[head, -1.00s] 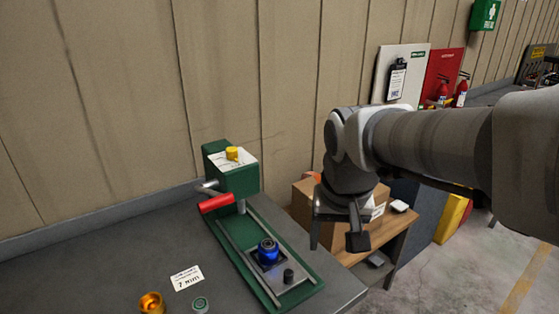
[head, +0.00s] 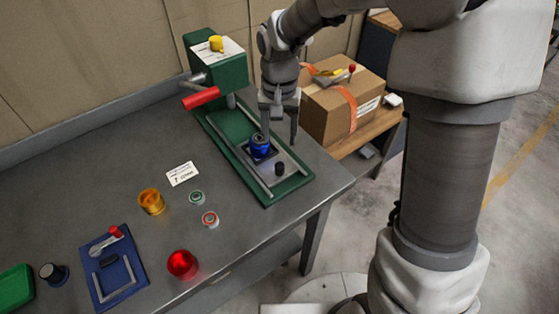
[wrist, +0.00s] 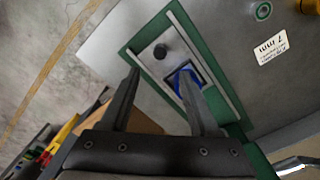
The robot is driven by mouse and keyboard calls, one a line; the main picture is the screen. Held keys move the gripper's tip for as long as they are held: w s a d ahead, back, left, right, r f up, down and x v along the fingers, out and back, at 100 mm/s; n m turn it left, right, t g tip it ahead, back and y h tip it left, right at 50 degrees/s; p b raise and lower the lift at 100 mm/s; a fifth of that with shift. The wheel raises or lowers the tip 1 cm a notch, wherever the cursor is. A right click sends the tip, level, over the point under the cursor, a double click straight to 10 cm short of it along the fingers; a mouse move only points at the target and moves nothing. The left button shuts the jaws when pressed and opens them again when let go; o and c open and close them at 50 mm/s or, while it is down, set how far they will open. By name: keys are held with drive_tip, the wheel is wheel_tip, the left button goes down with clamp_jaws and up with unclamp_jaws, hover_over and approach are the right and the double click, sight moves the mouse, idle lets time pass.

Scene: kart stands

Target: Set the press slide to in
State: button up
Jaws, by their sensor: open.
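The green press (head: 218,75) stands at the back of the grey bench, with a red-gripped lever (head: 201,97) at its front. Its slide plate (head: 279,175) lies on two rails of the green base, at the end away from the press column. My gripper (head: 279,137) is open, pointing down above the slide by the blue part. In the wrist view one finger partly covers the blue part (wrist: 178,82).
A cardboard box (head: 345,105) with orange tape stands on a wooden shelf right of the bench. A gold cup (head: 151,201), two small rings, a red part (head: 182,264) and a blue fixture (head: 112,267) stand on the bench's front left. A label card (head: 183,174) lies left of the base.

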sight(279, 165)
wheel_tip(279, 165, down, 12)
drive_tip(key=shift+r, duration=0.1)
drive_tip(key=shift+c, duration=0.2)
clamp_jaws()
idle(1.4)
